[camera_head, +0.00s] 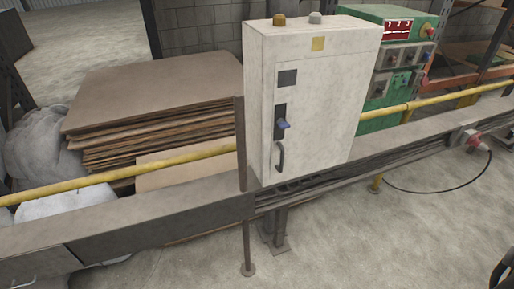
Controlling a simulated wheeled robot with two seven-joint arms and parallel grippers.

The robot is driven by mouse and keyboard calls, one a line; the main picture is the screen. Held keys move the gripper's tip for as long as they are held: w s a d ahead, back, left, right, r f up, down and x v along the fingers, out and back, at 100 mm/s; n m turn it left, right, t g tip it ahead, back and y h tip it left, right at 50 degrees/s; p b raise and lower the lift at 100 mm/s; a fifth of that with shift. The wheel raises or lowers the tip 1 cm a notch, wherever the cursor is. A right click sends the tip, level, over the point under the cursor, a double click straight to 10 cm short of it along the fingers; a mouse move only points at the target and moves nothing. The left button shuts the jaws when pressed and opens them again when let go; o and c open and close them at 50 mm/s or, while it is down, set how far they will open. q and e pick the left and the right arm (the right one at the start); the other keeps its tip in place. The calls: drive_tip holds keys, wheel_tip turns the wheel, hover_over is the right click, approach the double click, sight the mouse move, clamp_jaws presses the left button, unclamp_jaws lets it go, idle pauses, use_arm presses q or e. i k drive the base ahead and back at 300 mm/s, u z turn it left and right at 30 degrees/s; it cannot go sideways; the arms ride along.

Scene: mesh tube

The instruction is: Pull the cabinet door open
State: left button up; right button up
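A dark curved handle (280,157) is low on the door's left side. Above it is a dark plate with a blue knob (283,124). I can make out neither of my grippers in the head view.
Stacked brown sheets (150,100) lie left. A green control box (385,12) stands behind right. A dark cable (440,192) hangs right. The front floor (350,245) is mostly clear.

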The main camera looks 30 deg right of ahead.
sight(317, 81)
drive_tip(key=z, duration=0.5)
drive_tip(key=i, duration=0.85)
drive_tip(key=z, duration=0.9)
